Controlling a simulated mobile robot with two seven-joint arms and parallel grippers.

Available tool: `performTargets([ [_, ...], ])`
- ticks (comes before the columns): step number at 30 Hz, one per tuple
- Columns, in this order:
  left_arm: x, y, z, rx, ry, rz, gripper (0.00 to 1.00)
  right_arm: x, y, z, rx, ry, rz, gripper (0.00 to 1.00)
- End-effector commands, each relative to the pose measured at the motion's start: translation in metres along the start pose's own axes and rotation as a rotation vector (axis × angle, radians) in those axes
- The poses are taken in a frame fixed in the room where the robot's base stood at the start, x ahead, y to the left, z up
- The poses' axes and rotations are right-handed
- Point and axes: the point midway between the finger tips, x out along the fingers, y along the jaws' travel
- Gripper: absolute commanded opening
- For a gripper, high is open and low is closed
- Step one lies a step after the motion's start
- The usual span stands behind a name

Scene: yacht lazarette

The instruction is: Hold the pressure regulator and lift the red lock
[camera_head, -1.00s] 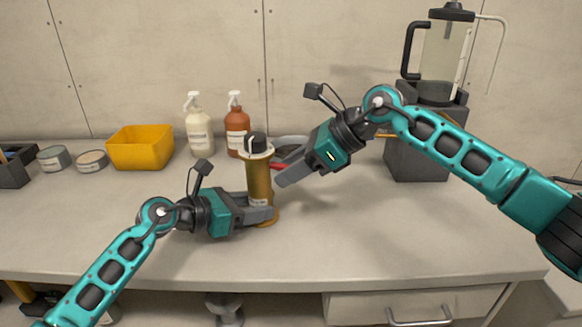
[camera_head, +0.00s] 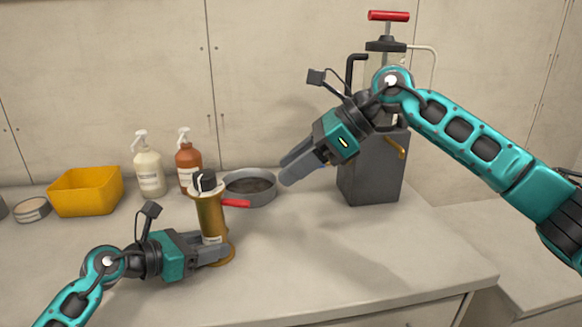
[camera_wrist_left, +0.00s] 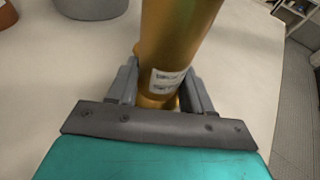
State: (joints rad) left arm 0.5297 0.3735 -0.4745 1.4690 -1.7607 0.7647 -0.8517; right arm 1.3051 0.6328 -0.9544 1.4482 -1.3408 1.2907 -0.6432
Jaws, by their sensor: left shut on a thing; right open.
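The pressure regulator is a brass cylinder (camera_head: 210,217) with a dark cap, standing upright on the counter. Its red lock (camera_head: 236,203) sticks out to the right near the top. My left gripper (camera_head: 222,252) is shut around the lower part of the regulator. In the left wrist view the brass body (camera_wrist_left: 178,40) stands between the two grey fingers (camera_wrist_left: 158,90), with a white label facing the camera. My right gripper (camera_head: 287,171) is open and empty, above and to the right of the red lock, apart from it.
A grey round pan (camera_head: 250,194) lies behind the regulator. A cream bottle (camera_head: 149,170), a brown bottle (camera_head: 187,163) and a yellow bin (camera_head: 86,194) stand at the back left. A dark grey box with a red-handled pump (camera_head: 369,170) stands at the right. The front right counter is clear.

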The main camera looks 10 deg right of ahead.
Motion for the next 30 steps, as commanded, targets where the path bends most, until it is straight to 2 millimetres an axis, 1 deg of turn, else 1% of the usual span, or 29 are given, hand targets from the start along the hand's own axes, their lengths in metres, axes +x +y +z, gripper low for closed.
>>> performTargets([
  [1, 0.000, 0.001, -0.003, 0.000, 0.005, 0.002, 0.08, 0.000, 0.000, 0.000, 0.000, 0.000, 0.000, 0.43],
  [4, 0.000, 0.001, -0.003, 0.000, 0.005, 0.002, 0.08, 0.000, 0.000, 0.000, 0.000, 0.000, 0.000, 0.43],
  [5, 0.000, 0.001, -0.003, 0.000, 0.005, 0.002, 0.53, 0.000, 0.000, 0.000, 0.000, 0.000, 0.000, 0.43],
  [13, 0.000, 0.000, -0.001, 0.000, 0.002, 0.001, 0.79, 0.001, 0.000, 0.000, 0.000, 0.000, 0.000, 0.43],
  [20, 0.000, 0.000, 0.000, 0.000, 0.001, 0.001, 0.80, 0.001, 0.000, 0.000, 0.000, 0.000, 0.000, 0.43],
  [23, -0.004, 0.001, -0.001, 0.001, 0.001, 0.002, 0.80, 0.001, 0.000, 0.000, 0.000, 0.000, 0.000, 0.43],
  [26, -0.016, 0.001, -0.001, 0.001, 0.002, 0.003, 0.80, 0.001, 0.000, 0.000, 0.000, 0.000, 0.000, 0.43],
  [29, -0.035, 0.001, -0.002, 0.003, 0.004, 0.003, 0.80, 0.001, 0.000, 0.000, 0.000, 0.000, 0.000, 0.43],
  [30, -0.044, 0.001, -0.002, 0.003, 0.004, 0.003, 0.80, 0.001, 0.000, 0.000, 0.000, 0.000, 0.000, 0.43],
])
